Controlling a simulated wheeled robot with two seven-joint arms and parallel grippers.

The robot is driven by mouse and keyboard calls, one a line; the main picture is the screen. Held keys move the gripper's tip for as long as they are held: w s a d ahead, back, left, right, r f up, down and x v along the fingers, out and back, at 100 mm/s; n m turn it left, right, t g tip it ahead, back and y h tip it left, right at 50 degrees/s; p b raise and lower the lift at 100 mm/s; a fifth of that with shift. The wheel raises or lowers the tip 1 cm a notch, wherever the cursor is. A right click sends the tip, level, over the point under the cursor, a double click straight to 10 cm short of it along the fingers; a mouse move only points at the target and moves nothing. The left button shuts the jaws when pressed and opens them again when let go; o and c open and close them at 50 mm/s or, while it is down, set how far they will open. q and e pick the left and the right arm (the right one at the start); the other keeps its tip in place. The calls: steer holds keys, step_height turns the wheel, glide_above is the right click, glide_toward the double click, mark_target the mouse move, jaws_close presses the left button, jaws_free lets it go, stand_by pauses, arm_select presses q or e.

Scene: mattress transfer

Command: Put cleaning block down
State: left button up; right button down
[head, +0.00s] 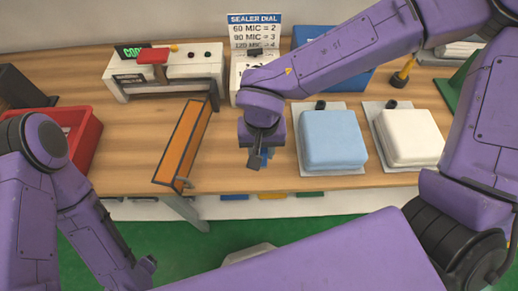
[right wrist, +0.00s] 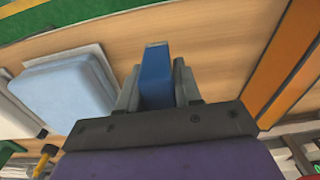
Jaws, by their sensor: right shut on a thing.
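My right gripper (head: 258,160) is over the wooden table, between the orange-faced bar and the light blue block. In the right wrist view, my right gripper (right wrist: 158,85) is shut on a blue cleaning block (right wrist: 156,75), whose end sticks out beyond the fingers. In the head view the cleaning block (head: 268,153) is mostly hidden behind the gripper. I cannot tell whether it touches the table. My left gripper (head: 145,268) is low at the left, below the table's front edge. Its fingers are too small and dark to show whether they are open.
A light blue mattress-like block (head: 332,138) and a white one (head: 408,136) lie on pale sheets at the right. An orange-faced bar (head: 184,143) lies to the left. A sealer machine (head: 165,72) and sign (head: 254,32) stand behind. A red bin (head: 84,140) is far left.

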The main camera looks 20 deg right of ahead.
steer(key=w+f, duration=0.2)
steer(key=f, duration=0.1)
steer(key=w+f, duration=0.1)
steer(key=f, duration=0.1)
steer(key=shift+w+d, duration=0.3)
steer(key=shift+d, duration=0.05)
step_height(320, 180, down, 3)
steer(key=shift+w+f, duration=0.15)
steer(key=shift+f, duration=0.05)
steer(key=c, duration=0.8)
jaws_free()
steer(key=shift+f, duration=0.1)
step_height(320, 180, up, 12)
steer(key=shift+r+p, duration=0.2)
steer(key=shift+p, duration=0.1)
